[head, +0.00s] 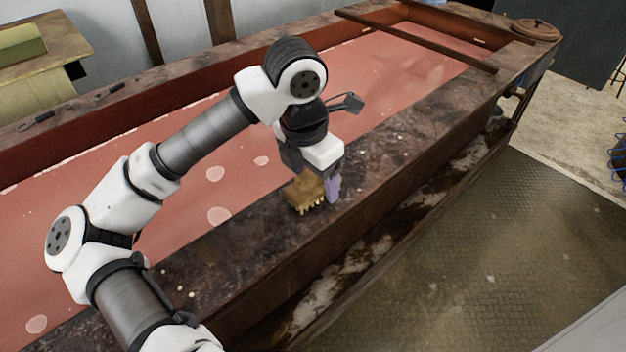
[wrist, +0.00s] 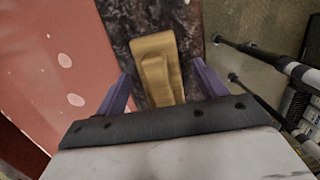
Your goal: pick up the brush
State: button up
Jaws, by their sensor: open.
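The brush (head: 305,191) is a yellow-brown wooden block with pale bristle tufts on its lower edge. It is at the front ledge of the long red-lined trough. In the wrist view the brush (wrist: 158,68) lies between the two purple fingers, with its narrower handle pointing toward my gripper. My gripper (head: 326,186) is at the brush in the head view, pointing down. In the wrist view my gripper (wrist: 160,84) is open, with a finger on each side of the brush and a gap on both sides. The gripper hides part of the brush in the head view.
The dark, stained ledge (head: 390,150) runs along the trough's front. Wooden bars (head: 415,40) cross the trough at the far end, and a round lid (head: 536,29) sits at its far corner. Small dark tools (head: 36,121) lie on the back ledge.

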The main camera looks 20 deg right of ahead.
jog(key=shift+f, duration=0.4)
jog(key=c, duration=1.2)
jog(key=shift+r, duration=0.1)
notch_tip(320, 180, up, 20)
jog(key=b, duration=0.1)
jog(key=shift+b, duration=0.3)
